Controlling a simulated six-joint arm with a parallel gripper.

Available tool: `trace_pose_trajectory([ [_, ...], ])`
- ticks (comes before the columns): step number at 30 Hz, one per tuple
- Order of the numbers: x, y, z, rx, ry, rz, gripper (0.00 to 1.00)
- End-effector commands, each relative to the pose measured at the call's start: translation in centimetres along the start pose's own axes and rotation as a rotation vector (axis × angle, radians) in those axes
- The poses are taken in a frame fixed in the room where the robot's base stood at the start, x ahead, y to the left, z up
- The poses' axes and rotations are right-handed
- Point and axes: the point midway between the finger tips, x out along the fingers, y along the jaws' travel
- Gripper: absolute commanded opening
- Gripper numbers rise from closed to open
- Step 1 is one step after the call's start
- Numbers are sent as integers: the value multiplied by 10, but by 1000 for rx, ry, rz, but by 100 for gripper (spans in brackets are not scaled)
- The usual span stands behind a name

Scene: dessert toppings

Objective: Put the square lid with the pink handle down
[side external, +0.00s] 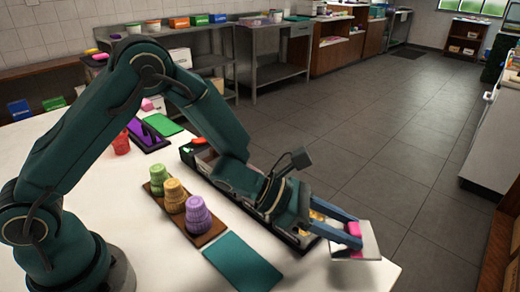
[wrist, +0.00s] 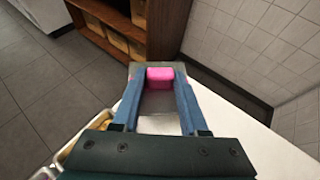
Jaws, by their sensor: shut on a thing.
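The square lid (side external: 371,243) is a flat grey plate at the table's right corner in the side view. It looks tilted, and I cannot tell whether it touches the table. Its pink handle (side external: 353,229) sits between the blue fingertips of my gripper (side external: 350,234), which is shut on it. In the wrist view the pink handle (wrist: 160,77) shows between the fingertips of my gripper (wrist: 160,78), and the grey lid (wrist: 158,124) shows between the fingers. My fingers hide part of the lid.
A dark compartmented box (side external: 193,157) lies beneath my forearm, partly hidden. A brown tray (side external: 208,238) holds green, yellow and purple cup stacks. A teal mat (side external: 242,264) lies in front. The white table (side external: 180,270) ends close to the lid, with floor beyond.

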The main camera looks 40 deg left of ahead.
Motion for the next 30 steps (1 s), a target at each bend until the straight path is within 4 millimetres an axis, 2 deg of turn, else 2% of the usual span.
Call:
trace_pose_trajectory([
  [1, 0, 0, 0, 0, 0, 0, 54],
  [3, 0, 0, 0, 0, 0, 0, 74],
  [13, -1, 0, 2, 1, -1, 0, 74],
  [18, -6, 0, 14, 5, -4, 0, 74],
  [30, -83, 1, 12, 1, -2, 6, 74],
])
